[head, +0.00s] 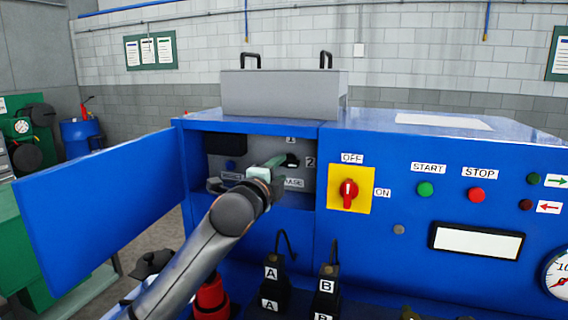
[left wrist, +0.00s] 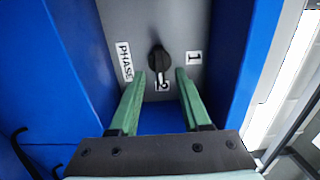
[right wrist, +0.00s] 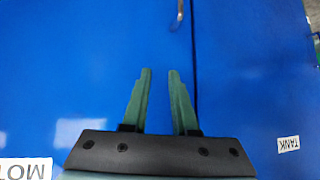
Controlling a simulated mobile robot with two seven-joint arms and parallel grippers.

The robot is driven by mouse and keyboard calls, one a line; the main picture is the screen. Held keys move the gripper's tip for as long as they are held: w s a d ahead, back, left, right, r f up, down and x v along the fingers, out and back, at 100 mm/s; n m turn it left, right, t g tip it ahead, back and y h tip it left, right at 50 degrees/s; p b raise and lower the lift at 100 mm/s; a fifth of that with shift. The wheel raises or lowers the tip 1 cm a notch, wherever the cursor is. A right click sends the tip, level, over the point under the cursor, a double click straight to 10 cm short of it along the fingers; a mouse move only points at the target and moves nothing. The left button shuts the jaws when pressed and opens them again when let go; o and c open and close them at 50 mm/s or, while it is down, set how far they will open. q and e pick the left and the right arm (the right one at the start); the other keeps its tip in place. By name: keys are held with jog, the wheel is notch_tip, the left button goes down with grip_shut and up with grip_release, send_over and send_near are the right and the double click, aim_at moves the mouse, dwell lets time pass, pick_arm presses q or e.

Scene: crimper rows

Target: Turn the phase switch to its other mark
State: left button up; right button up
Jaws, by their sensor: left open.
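The phase switch (left wrist: 159,58) is a black knob with a white pointer on a grey panel inside the open cabinet. In the head view the left gripper (head: 275,164) reaches into the cabinet and partly hides the panel. My right gripper (right wrist: 160,72) is open and empty before a blue panel.
The cabinet door (head: 100,205) stands open at the left. Right of the opening are a red OFF/ON switch (head: 348,194) on a yellow plate, a green START button (head: 425,189) and a red STOP button (head: 476,195). Black plugs marked A (head: 270,285) and B (head: 326,287) are below.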

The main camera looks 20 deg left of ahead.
aim_at(286, 165)
pick_arm(q)
jog(key=shift+w+d, duration=0.1)
jog(key=shift+w, duration=1.55)
grip_shut()
